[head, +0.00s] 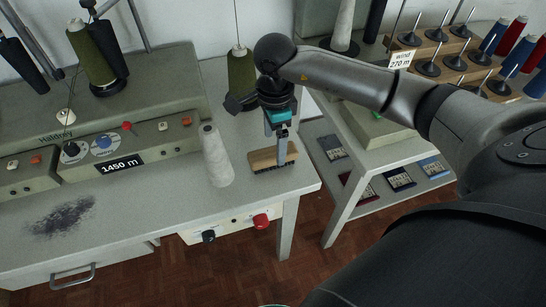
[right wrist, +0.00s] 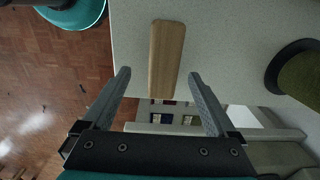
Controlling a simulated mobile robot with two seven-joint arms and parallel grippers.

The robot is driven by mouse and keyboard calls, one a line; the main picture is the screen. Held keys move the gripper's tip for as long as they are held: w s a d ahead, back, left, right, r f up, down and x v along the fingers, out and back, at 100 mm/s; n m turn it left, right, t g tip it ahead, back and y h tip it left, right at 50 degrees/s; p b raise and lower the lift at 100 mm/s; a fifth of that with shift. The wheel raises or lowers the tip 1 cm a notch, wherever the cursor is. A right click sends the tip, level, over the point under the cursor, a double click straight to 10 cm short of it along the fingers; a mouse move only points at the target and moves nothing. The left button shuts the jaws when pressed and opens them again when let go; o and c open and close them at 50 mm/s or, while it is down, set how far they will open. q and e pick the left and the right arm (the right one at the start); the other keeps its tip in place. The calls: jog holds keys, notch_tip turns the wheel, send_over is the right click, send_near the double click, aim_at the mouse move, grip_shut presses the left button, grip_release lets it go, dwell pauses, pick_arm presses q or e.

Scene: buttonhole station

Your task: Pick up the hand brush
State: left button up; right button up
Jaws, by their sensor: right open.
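The hand brush (head: 262,160) has a light wooden back and lies near the right end of the grey table (head: 130,235). Its wooden back also shows in the right wrist view (right wrist: 166,55), lying lengthwise between and beyond the fingertips. My right gripper (head: 276,146) is right over the brush, pointing down, and hides part of it in the head view. In the right wrist view my right gripper (right wrist: 158,75) is open, with one finger to each side of the brush's line and a gap on both sides. Contact does not show. My left gripper is not in view.
A white thread cone (head: 216,155) stands just left of the brush, and a green spool (head: 241,75) stands behind it. Dark lint (head: 62,215) lies on the table at the left. A shelf unit (head: 345,230) stands to the right across a gap.

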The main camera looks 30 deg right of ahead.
aim_at(273, 152)
jog(key=f, duration=0.2)
jog(key=f+b, duration=0.1)
jog(key=f, duration=0.1)
jog(key=shift+w, duration=0.3)
jog(key=shift+f, duration=0.45)
jog(key=c, duration=0.7)
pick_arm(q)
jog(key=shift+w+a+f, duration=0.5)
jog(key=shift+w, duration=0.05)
pick_arm(e)
grip_shut()
